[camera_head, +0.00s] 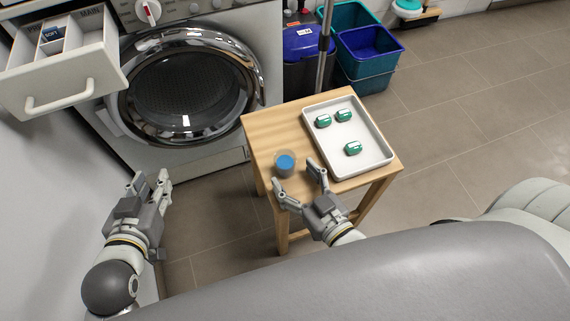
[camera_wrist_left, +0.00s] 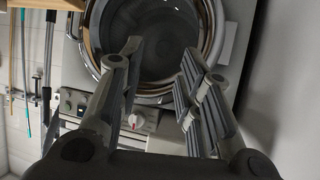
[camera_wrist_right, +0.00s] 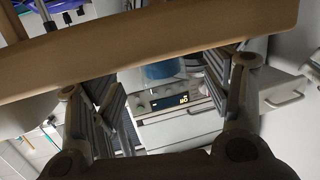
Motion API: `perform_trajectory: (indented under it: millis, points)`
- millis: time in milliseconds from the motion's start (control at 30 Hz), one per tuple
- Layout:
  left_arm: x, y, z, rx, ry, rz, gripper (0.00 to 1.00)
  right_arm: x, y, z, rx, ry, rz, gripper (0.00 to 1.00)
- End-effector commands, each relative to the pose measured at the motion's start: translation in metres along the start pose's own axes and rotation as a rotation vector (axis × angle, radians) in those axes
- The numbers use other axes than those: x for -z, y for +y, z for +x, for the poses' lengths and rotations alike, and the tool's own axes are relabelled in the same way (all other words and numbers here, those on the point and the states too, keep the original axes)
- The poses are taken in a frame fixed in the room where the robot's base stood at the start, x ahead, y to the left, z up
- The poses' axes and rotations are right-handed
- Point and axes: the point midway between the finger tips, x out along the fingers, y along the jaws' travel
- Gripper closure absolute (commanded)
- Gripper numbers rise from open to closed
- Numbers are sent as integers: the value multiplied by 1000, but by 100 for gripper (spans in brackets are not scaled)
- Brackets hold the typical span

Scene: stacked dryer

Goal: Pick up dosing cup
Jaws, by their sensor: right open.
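The dosing cup (camera_head: 285,163) is a small clear cup with blue contents, standing upright near the left front part of the wooden stool (camera_head: 265,127). It also shows as a blue shape (camera_wrist_right: 165,72) between the fingers in the right wrist view, partly hidden by the stool's edge. My right gripper (camera_head: 297,176) is open and empty at the stool's front edge, its fingertips just short of the cup and pointing toward it. My left gripper (camera_head: 150,183) is open and empty, away from the stool, low in front of the machine.
A white tray (camera_head: 378,150) with several green-and-white pods lies on the stool, right of the cup. A washing machine (camera_head: 185,95) with a closed round door stands behind. Its detergent drawer (camera_head: 62,83) is pulled out at left. Blue bins (camera_head: 370,42) stand behind the stool.

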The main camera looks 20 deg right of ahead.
Motion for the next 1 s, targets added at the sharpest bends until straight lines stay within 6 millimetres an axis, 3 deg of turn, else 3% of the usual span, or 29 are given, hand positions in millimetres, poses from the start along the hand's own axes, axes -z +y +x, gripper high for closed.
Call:
perform_trajectory:
  millis: [300,667,1000]
  points:
    - [47,6,3,-14,247,0,68,-2,0,31,1,0,0,29]
    - [55,7,1,-16,284,-1,68,-4,-1,35,1,-7,0,29]
    - [54,7,1,-16,282,-1,68,-6,0,34,0,-12,0,70]
